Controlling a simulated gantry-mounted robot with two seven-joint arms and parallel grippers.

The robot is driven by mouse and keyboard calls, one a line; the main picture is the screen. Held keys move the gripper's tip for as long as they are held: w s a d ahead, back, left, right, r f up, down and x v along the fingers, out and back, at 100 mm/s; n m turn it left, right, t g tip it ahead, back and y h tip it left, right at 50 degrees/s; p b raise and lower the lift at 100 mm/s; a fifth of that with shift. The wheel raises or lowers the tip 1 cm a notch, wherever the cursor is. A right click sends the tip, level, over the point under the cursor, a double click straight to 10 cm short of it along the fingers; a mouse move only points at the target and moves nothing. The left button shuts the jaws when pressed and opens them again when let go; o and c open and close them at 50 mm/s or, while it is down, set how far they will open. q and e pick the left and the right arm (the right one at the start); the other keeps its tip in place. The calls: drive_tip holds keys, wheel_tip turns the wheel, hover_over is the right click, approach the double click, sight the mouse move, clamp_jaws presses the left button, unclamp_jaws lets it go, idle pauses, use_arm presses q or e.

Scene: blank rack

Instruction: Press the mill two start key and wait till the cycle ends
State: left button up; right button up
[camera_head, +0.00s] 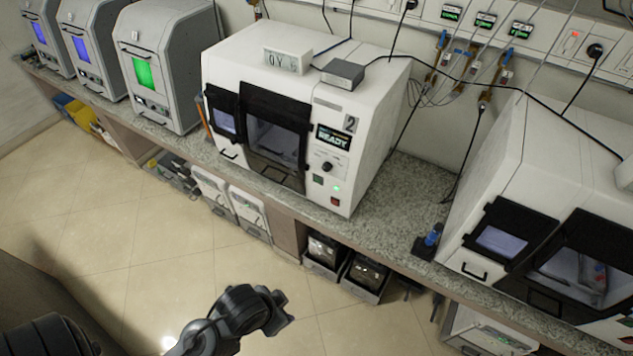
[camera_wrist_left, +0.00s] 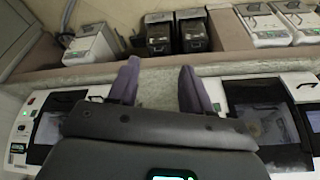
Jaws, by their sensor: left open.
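Mill two (camera_head: 300,130) stands on the counter in the head view, a white machine marked "2" whose display (camera_head: 333,138) reads READY. Its dark-framed door (camera_head: 275,130) is shut. Below a round knob (camera_head: 327,166) are a green key (camera_head: 318,180), a lit green lamp (camera_head: 337,188) and a red key (camera_head: 335,201). My left gripper (camera_wrist_left: 159,68) is open and empty in its wrist view, apart from mill two (camera_wrist_left: 265,115), whose key panel is hidden there. A dark arm part of mine (camera_head: 245,310) is low in the head view, well short of the mill.
Another white mill (camera_head: 540,210) stands to the right, with bare counter (camera_head: 410,200) and a small blue-topped object (camera_head: 432,238) between. Smaller white machines (camera_head: 165,60) stand left. Dark bins (camera_head: 365,275) sit under the counter. Cables hang behind. The floor in front is clear.

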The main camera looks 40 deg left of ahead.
use_arm(q)
clamp_jaws()
idle(1.4)
